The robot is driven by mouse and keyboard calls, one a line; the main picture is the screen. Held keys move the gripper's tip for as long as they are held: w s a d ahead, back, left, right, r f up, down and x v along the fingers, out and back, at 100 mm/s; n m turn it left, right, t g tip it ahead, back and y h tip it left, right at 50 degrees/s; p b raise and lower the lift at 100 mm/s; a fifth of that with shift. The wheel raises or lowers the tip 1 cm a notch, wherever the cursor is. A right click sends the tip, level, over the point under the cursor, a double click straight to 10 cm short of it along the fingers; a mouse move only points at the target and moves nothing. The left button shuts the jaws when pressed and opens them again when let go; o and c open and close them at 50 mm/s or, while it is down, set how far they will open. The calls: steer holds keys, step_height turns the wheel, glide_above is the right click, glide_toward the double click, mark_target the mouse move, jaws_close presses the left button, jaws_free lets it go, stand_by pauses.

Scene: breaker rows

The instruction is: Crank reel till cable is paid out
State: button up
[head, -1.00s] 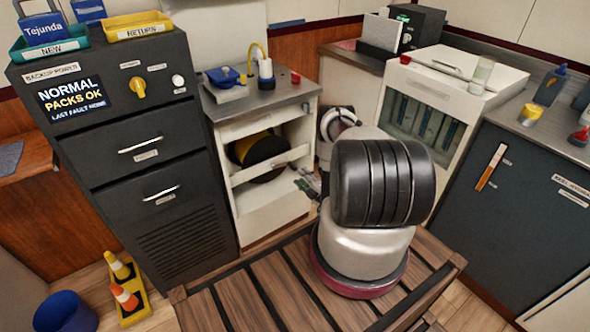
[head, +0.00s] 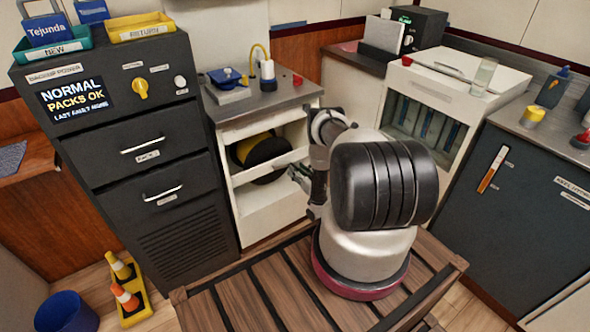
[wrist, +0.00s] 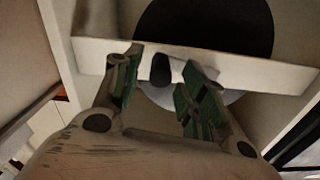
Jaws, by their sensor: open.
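The reel (head: 258,152) is a black drum with yellow on it, inside the open white cabinet; a pale bar crosses in front. In the wrist view the reel shows as a large dark disc (wrist: 205,22) behind the pale bar (wrist: 100,52), with a lighter round part below. A short black knob (wrist: 160,68), perhaps the crank's handle, shows between my fingertips in the picture. My gripper (head: 296,174) is open in front of the cabinet's right side; its green-padded fingers (wrist: 160,72) stand apart. I cannot tell whether they touch the knob. No paid-out cable is clearly visible.
The dark backup-power cabinet (head: 140,150) stands left of the reel cabinet (head: 255,208). The counter top (head: 275,92) holds a blue device and a white bottle. A slatted wooden platform (head: 225,300) lies below.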

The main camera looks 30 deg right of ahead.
steer(key=shift+w, duration=1.1)
jaws_close()
steer(key=shift+r, duration=0.1)
